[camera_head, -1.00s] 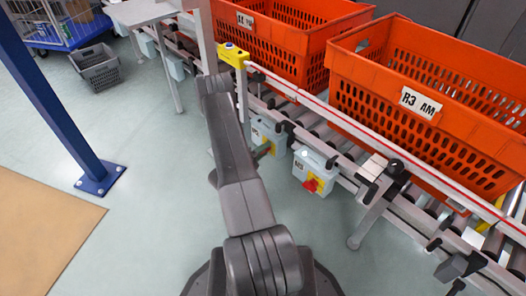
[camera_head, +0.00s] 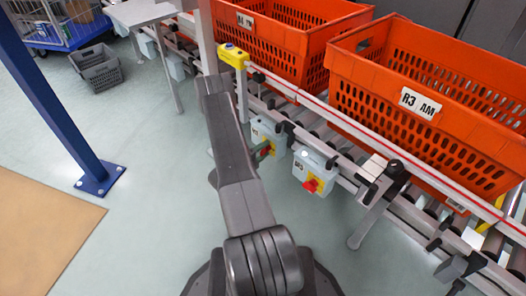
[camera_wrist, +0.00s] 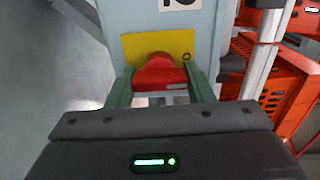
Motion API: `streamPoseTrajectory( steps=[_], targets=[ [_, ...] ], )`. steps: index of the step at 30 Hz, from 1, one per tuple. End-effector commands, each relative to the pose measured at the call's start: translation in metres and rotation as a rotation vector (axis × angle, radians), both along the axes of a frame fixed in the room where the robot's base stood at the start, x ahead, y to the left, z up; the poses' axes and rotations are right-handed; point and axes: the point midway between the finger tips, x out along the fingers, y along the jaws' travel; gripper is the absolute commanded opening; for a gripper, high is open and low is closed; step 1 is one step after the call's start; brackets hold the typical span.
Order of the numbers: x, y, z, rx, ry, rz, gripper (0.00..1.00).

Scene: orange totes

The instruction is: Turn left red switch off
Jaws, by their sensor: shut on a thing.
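The left red switch (camera_wrist: 158,70) is a red knob on a yellow plate (camera_wrist: 185,42), on the front of a grey-blue box. In the wrist view, my gripper (camera_wrist: 160,84) has its two green fingers on either side of the knob, shut on it. In the head view, the left switch box (camera_head: 266,130) hangs under the conveyor rail, and my gripper (camera_head: 262,153) is at its front. My arm and fingers hide most of that knob there. A second box (camera_head: 314,165) with a red knob (camera_head: 311,186) hangs to its right, apart from my gripper.
Orange totes (camera_head: 425,110) stand on the roller conveyor behind the rail (camera_head: 340,120). A yellow button box (camera_head: 233,56) is on a post. A blue column (camera_head: 60,110) and a grey crate (camera_head: 98,66) are on the left. The floor between is clear.

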Motion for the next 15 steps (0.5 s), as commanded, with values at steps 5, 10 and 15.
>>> streamPoseTrajectory(
  steps=[5,10,15],
  targets=[
    [-0.0002,0.0004,-0.0005,-0.001,0.002,0.001,0.69],
    [-0.0001,0.0003,-0.0003,-0.001,0.001,0.001,0.69],
    [-0.0016,0.0025,0.0001,0.000,0.001,0.002,0.69]
  ],
)
